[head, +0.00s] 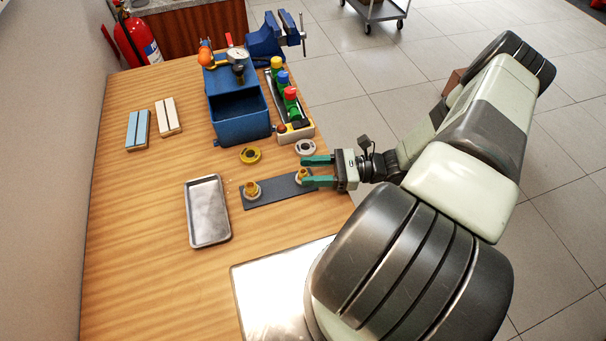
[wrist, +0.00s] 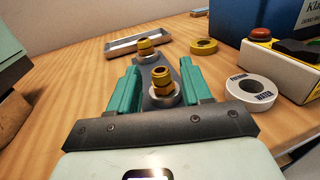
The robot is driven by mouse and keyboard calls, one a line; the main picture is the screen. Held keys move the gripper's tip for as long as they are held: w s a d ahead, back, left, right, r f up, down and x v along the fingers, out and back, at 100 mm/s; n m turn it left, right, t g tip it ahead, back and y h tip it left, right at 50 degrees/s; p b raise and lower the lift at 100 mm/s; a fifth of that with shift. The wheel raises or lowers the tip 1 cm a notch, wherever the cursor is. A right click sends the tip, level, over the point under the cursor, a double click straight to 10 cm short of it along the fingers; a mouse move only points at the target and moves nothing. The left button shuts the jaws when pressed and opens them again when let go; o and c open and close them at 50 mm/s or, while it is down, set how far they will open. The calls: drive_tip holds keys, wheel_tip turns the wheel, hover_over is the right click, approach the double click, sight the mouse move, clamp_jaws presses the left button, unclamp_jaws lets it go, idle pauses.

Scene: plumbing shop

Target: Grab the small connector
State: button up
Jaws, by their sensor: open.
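Two brass connectors stand upright on pale round seats on a dark grey plate (head: 274,190). One brass connector (head: 301,175) is at the plate's right end and the other (head: 251,189) at its left end. I cannot tell for sure which is the smaller. My gripper (head: 306,170) is open, its green fingers pointing left over the plate's right end. In the wrist view, the nearer connector (wrist: 160,77) shows between the open fingers (wrist: 160,68), with gaps on both sides. The other connector (wrist: 145,47) stands farther ahead.
A metal tray (head: 207,211) lies left of the plate. A yellow tape roll (head: 250,155) and a white tape roll (head: 306,147) lie behind it. A blue tank (head: 240,115) and a button box (head: 295,132) stand farther back. The wood at the left is mostly clear.

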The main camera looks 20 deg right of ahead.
drive_tip(key=shift+x, duration=1.15)
clamp_jaws()
